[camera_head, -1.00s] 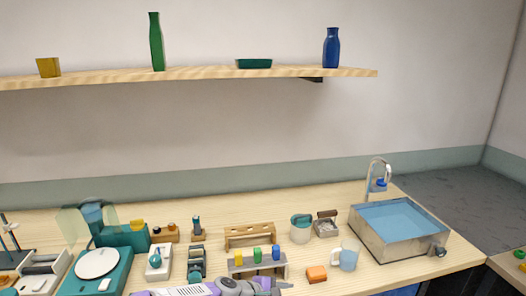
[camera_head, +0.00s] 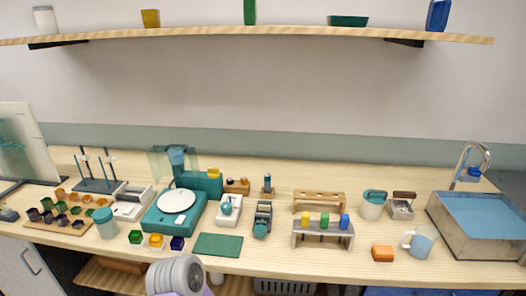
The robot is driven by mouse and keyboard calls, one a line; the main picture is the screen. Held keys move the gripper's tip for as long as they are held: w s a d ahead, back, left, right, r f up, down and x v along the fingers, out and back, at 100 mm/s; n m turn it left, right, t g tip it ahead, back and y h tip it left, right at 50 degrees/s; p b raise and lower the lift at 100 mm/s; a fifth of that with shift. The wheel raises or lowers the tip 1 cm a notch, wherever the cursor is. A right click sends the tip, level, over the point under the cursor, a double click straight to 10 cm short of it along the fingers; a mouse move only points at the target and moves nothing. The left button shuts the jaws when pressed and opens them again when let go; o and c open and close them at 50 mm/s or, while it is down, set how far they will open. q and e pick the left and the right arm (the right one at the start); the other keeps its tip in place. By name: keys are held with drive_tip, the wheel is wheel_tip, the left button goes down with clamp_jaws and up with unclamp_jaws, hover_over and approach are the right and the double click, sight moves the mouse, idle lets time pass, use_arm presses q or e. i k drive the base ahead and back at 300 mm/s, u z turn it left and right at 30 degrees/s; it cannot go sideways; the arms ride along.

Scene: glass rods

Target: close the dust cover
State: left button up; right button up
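A translucent teal cover (camera_head: 159,162) stands raised at the back of a teal device (camera_head: 160,221) with a round white plate (camera_head: 176,201) on top. The cover looks open; the plate is uncovered. A blue-grey cup-shaped part shows behind or through the cover, so its exact shape is hard to tell. Neither gripper is in view. Only a grey and purple joint of my own arm shows at the bottom edge, in front of the bench and apart from the device.
A teal block-shaped unit (camera_head: 204,183) stands right behind the device. A white tray-like instrument (camera_head: 133,204) is close on its left, a small white instrument (camera_head: 229,209) on its right. Small hexagonal pots (camera_head: 156,241) and a green mat (camera_head: 218,245) lie in front. A shelf (camera_head: 270,33) hangs above.

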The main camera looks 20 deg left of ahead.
sight(177, 163)
drive_tip(key=u, duration=1.2)
drive_tip(key=k, duration=0.45)
drive_tip(key=u, duration=1.15)
drive_tip(key=i, duration=1.35)
drive_tip(key=z, duration=0.85)
